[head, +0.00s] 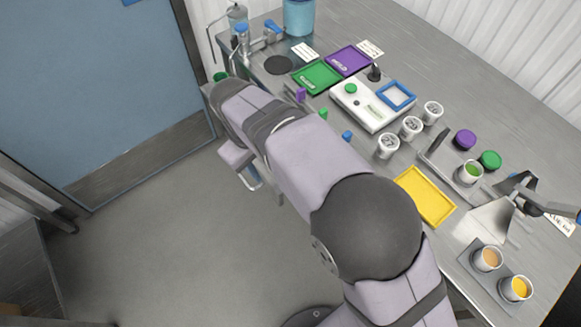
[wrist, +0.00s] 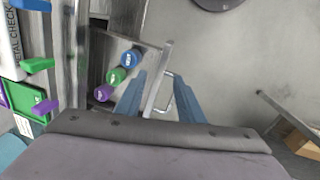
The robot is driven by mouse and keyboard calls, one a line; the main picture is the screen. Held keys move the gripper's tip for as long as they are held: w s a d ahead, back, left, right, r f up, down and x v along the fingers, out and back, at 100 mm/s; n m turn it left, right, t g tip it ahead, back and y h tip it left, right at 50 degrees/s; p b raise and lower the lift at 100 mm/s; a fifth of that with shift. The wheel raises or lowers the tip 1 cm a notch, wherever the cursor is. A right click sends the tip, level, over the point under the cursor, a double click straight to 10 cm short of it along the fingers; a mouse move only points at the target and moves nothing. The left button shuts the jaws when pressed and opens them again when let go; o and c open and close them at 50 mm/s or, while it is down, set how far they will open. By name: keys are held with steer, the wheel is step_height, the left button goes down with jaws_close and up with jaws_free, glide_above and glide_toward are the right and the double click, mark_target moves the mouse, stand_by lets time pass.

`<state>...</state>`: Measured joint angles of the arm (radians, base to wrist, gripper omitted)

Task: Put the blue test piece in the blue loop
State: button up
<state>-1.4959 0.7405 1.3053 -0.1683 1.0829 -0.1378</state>
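The blue test piece (wrist: 131,59) shows in the wrist view as a round blue top with a white label. It lies in an open metal drawer (wrist: 146,50), in a row with a green piece (wrist: 117,75) and a purple piece (wrist: 103,92). The blue loop (head: 396,95) is a square blue frame on the white metal check unit (head: 361,118) in the head view. My gripper (wrist: 156,77) is open, fingers spread, over the drawer's front edge and bar handle, right of the blue piece. I cannot tell whether it touches the handle.
Purple (head: 301,95), green (head: 323,114) and blue (head: 347,135) tabs stick out along the table edge. White cups (head: 411,126) stand beside the unit. A yellow tray (head: 427,195) lies closer. The floor (head: 150,230) beside the table is clear.

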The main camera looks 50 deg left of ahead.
steer(key=shift+w+a+f+n+t+y+p, duration=0.3)
steer(key=shift+w+f+n, duration=1.1)
steer(key=shift+n, duration=1.85)
steer(key=shift+w+d+f+n+t+y+p, duration=0.1)
steer(key=shift+w+f+n+t+p, duration=0.35)
steer(key=shift+w+f+n, duration=1.85)
steer(key=shift+w+a+f+n+t+y+p, duration=0.25)
steer(key=shift+f+n+t, duration=0.3)
steer(key=shift+n, duration=3.6)
steer(key=shift+f, duration=0.1)
steer(key=shift+c, duration=0.7)
steer(key=c, duration=0.7)
step_height(320, 180, up, 10)
steer(key=shift+r+b, duration=0.1)
steer(key=shift+b, duration=0.65)
